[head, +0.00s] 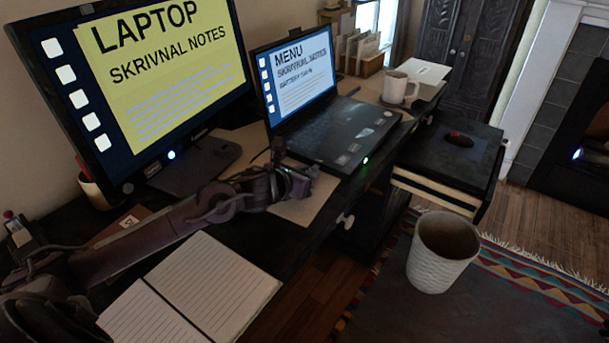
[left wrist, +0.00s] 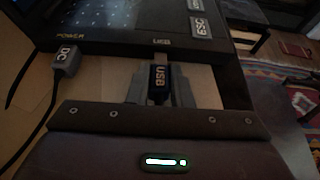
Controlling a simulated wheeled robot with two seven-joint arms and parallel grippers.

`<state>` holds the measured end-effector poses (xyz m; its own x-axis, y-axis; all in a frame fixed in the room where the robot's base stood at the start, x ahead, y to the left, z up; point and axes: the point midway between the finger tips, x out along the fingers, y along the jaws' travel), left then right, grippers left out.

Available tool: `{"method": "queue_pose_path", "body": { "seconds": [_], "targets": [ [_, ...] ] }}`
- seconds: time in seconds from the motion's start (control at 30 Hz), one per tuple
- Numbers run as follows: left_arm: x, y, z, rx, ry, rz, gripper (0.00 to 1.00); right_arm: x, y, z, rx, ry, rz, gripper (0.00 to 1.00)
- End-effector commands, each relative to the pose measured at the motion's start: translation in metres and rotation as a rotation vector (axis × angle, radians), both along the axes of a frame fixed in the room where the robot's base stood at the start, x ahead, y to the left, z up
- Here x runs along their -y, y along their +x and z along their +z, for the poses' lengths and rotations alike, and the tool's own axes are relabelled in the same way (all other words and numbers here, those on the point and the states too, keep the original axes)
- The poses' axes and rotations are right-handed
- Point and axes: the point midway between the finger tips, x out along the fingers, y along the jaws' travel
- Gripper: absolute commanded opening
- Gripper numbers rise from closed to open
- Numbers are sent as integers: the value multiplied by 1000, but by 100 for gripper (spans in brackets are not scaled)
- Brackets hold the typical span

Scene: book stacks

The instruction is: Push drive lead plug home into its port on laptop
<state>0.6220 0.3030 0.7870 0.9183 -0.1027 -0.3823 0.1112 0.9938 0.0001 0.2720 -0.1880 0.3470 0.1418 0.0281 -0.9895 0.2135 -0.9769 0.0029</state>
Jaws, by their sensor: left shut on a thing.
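The laptop (head: 343,128) stands open on the desk, its screen showing "MENU". Its near side edge (left wrist: 120,50) shows in the left wrist view, with "POWER" and "USB" labels. My left gripper (head: 290,183) is at that edge. In the left wrist view its fingers (left wrist: 160,88) are shut on a dark plug marked "USB" (left wrist: 160,83). The plug points at the edge below the "USB" label, in line with it. Some bare metal of its tip shows; I cannot tell whether the tip has entered the port. My right gripper is out of view.
A plug marked "DC" (left wrist: 68,61) with a black cable is at the laptop edge below "POWER". A large monitor (head: 160,75) stands at left, an open notebook (head: 205,290) in front. A mug (head: 400,88) stands beyond the laptop. A waste bin (head: 442,250) stands right of the desk.

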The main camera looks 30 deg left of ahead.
Motion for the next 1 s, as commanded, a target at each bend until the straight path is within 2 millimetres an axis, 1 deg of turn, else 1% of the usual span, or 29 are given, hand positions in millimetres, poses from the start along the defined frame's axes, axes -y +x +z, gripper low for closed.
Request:
{"method": "queue_pose_path", "body": {
  "seconds": [0.83, 0.87, 1.0],
  "targets": [
    [3, 21, 0, 0, 0, 0, 0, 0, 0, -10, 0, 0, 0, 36],
    [3, 21, 0, -1, 1, 0, 23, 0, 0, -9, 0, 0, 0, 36],
    [2, 21, 0, -1, 1, 0, 41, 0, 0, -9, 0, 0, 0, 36]
  ]
}}
